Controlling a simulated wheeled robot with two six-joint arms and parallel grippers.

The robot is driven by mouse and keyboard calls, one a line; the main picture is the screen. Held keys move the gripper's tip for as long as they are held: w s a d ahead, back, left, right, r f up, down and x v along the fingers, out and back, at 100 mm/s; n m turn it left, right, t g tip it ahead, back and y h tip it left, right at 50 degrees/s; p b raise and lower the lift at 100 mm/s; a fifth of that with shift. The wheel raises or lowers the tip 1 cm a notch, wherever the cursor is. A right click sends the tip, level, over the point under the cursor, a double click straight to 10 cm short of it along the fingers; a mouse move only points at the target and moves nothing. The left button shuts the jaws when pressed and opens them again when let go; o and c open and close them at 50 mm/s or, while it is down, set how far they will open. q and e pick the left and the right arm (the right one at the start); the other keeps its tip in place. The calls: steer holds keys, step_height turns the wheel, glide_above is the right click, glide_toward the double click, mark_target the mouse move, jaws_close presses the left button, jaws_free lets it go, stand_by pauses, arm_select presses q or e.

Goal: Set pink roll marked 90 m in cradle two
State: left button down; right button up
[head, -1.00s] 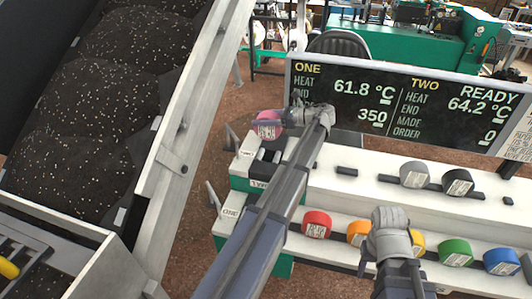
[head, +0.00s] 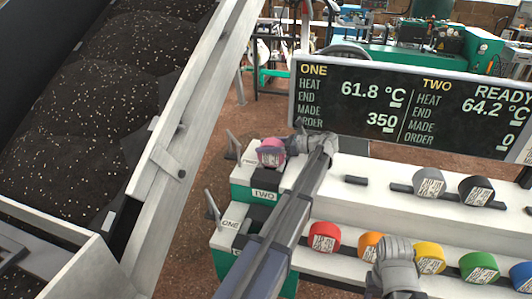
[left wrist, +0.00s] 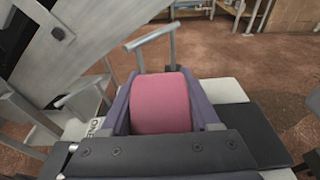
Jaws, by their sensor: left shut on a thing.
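The pink roll (head: 271,153) has a white printed label, too small to read. My left gripper (head: 284,148) is shut on it, and the roll sits right at the top of cradle two (head: 264,194), the green and white stand labelled TWO. I cannot tell whether the roll touches the cradle. In the left wrist view the pink roll (left wrist: 160,103) lies between the two purple fingers of my left gripper (left wrist: 163,110). My right gripper (head: 395,262) hangs over the front row of rolls; its fingers are hidden.
Cradle one (head: 231,222) stands in front of cradle two. Red (head: 323,237), orange, yellow, green and blue rolls line the front shelf. Grey (head: 429,182) and black (head: 476,190) rolls stand on the back shelf. A display board (head: 405,103) stands behind; a sloped conveyor (head: 165,165) is at left.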

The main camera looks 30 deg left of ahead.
arm_select(q)
steer(key=shift+f, duration=0.15)
steer(key=shift+f, duration=0.1)
steer(key=shift+f, duration=0.15)
steer(key=shift+c, duration=0.6)
jaws_free()
steer(key=shift+r, duration=0.25)
steer(key=shift+w+d+r, duration=0.1)
steer(key=shift+d, duration=0.2)
steer(key=p+v, duration=0.2)
steer(key=v, duration=0.9)
steer(key=shift+d+p, duration=0.25)
steer(key=shift+p, duration=0.15)
